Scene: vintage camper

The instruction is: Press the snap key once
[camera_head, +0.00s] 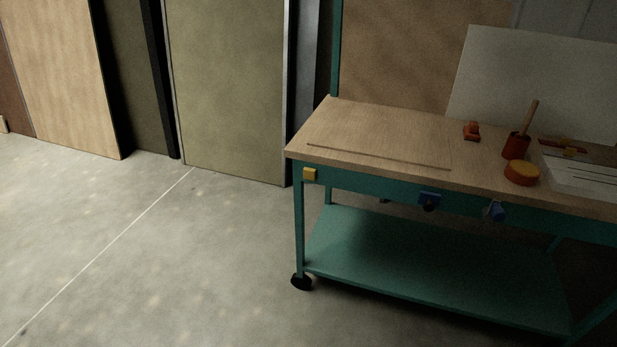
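I cannot make out a part that is clearly the snap key. Small fittings sit on the front rail of a teal workbench at the right: a yellow square block (309,174) near the left corner, a blue fitting with a dark round front (429,200) near the middle, and a second blue fitting (496,211) further right. Any markings on them are too small and dark to read. Neither of my grippers shows in the head view.
The wooden bench top (370,135) carries a small orange-red object (471,131), a red-brown cup (515,147) with a wooden handle, an orange round piece (521,173) and a pale tray (565,181). A black caster (301,282) stands under the near-left leg. Concrete floor (130,240) is clear at the left.

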